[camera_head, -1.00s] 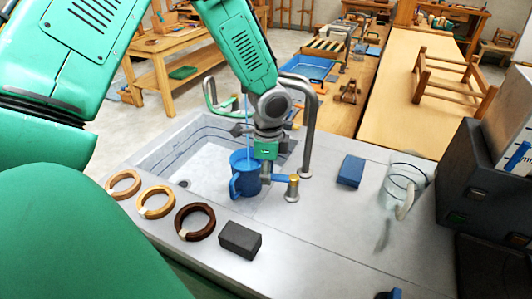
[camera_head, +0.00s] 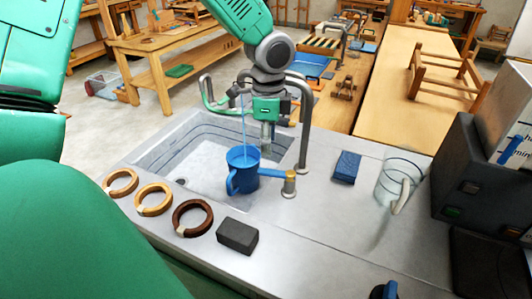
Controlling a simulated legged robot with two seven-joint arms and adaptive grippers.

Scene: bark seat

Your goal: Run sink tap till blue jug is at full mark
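The blue jug (camera_head: 243,178) stands upright in the front right of the sink (camera_head: 170,160), its handle toward the left. A thin blue stream (camera_head: 243,125) runs down into it; the level inside and any full mark cannot be made out. The grey curved tap (camera_head: 305,125) rises at the sink's right edge. A blue lever (camera_head: 270,173) points left from a gold-topped post (camera_head: 290,184) beside the jug. My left gripper (camera_head: 267,142) hangs fingers down above and behind the lever, apart from jug and lever. Its finger opening is unclear. My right gripper is out of view.
Three rings (camera_head: 153,199) and a dark block (camera_head: 237,236) lie along the counter's front. A blue block (camera_head: 346,167) and a clear glass jug (camera_head: 396,183) stand right of the tap. A dark grey box (camera_head: 478,180) stands at the right edge.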

